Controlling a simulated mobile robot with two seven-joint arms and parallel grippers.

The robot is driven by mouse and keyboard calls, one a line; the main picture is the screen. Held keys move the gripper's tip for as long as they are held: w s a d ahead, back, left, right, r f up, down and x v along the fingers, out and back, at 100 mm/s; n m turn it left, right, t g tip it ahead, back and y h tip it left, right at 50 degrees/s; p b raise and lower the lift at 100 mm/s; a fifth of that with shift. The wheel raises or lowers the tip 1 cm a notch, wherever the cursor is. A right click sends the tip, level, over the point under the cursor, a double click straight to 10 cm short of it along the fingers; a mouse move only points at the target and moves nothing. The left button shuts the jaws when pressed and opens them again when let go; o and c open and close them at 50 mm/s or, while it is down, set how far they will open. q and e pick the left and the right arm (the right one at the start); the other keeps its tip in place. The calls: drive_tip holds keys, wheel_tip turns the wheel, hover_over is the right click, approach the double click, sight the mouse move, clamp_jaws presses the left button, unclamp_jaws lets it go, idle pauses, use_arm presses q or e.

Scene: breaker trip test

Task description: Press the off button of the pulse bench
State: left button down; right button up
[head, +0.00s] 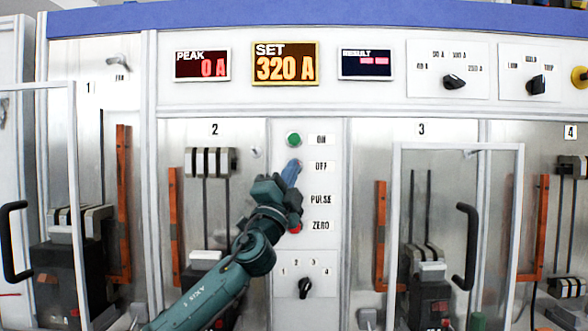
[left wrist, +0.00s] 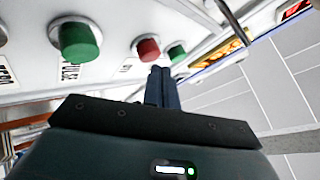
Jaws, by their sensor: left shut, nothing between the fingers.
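The pulse bench is a white panel with a column of buttons. The green on button (head: 293,139) is at the top, and the OFF label (head: 321,167) is below it. In the head view my left gripper (head: 292,168) is shut and empty, its tips over the off button's place and mostly hiding it. In the left wrist view the red off button (left wrist: 148,49) shows just beyond the shut fingertips, with the green pulse button (left wrist: 78,40) to its left and the on button (left wrist: 177,53) to its right. I cannot tell whether the tips touch the red button. My right gripper is out of view.
Below the hand are a red button (head: 297,229) by the ZERO label and a black selector knob (head: 305,288). The set display (head: 285,64) reads 320 A; the peak display (head: 202,65) reads 0 A. A clear door with a black handle (head: 466,247) stands right of the column.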

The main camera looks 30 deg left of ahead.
use_arm(q)
drive_tip(key=shift+w+a, duration=0.1)
drive_tip(key=shift+w, duration=0.05)
drive_tip(key=shift+w+a, duration=0.3)
drive_tip(key=shift+w, duration=0.1)
idle(0.8)
idle(0.3)
drive_tip(key=shift+s+d, duration=0.5)
drive_tip(key=shift+s, duration=0.25)
drive_tip(key=shift+s+d+p, duration=0.1)
drive_tip(key=shift+s+d, duration=0.35)
drive_tip(key=shift+s, duration=0.25)
drive_tip(key=shift+s+d+p, duration=0.15)
drive_tip(key=shift+s+d, duration=0.25)
drive_tip(key=shift+s, duration=0.35)
drive_tip(key=shift+s+d+p, duration=0.1)
drive_tip(key=shift+s+d, duration=0.35)
drive_tip(key=shift+s, duration=0.25)
